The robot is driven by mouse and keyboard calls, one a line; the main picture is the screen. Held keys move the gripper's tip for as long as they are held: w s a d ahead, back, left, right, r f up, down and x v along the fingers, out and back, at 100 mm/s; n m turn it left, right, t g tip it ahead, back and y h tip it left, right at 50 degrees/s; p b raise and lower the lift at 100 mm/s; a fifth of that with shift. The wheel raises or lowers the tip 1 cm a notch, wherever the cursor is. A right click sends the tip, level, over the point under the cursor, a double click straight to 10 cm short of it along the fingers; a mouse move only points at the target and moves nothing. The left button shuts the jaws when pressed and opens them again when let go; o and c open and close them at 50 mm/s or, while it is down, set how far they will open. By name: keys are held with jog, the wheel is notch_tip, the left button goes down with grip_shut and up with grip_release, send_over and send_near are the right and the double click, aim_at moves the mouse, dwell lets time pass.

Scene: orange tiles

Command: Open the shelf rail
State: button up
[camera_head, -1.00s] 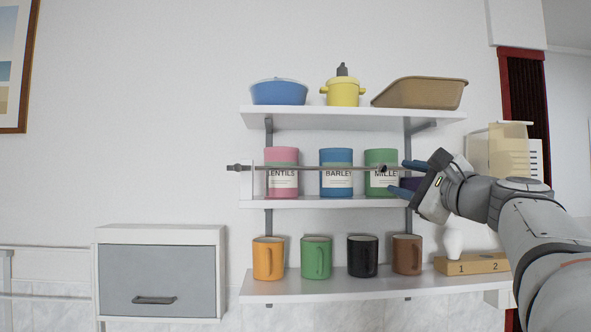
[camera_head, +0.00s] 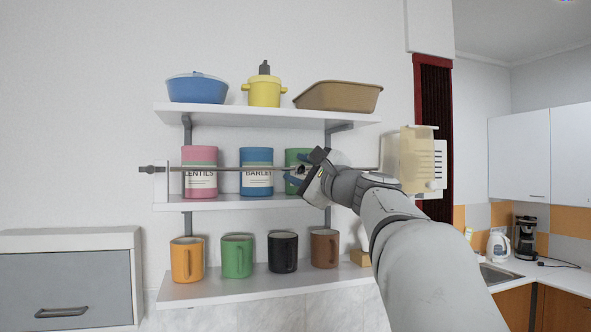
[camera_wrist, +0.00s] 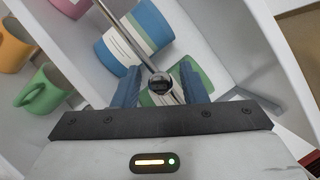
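The shelf rail (camera_head: 225,168) is a thin grey metal rod running level across the front of the middle shelf (camera_head: 235,203), before the pink, blue and green canisters. Its left end sits in a bracket (camera_head: 152,169). My gripper (camera_head: 296,172) is at the rail's right part, in front of the green canister (camera_head: 292,156), and hides some of both. In the wrist view the rod (camera_wrist: 120,32) ends in a dark round knob (camera_wrist: 160,84) between my two blue fingers. The fingers (camera_wrist: 159,86) are apart, with a visible gap on each side of the knob.
The blue canister (camera_head: 257,157) and pink canister (camera_head: 199,157) stand close behind the rail. Several mugs stand on the lower shelf (camera_head: 250,287); a blue bowl (camera_head: 197,89), yellow pot (camera_head: 264,92) and tan dish (camera_head: 338,97) are on top. A beige box-like thing (camera_head: 416,158) is right of the shelves.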

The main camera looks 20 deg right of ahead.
jog(key=shift+s+r, duration=0.1)
jog(key=shift+r, duration=0.1)
grip_shut()
jog(key=shift+s+a+f+t+b, duration=0.15)
jog(key=shift+t+b, duration=0.25)
jog(key=shift+b, duration=0.9)
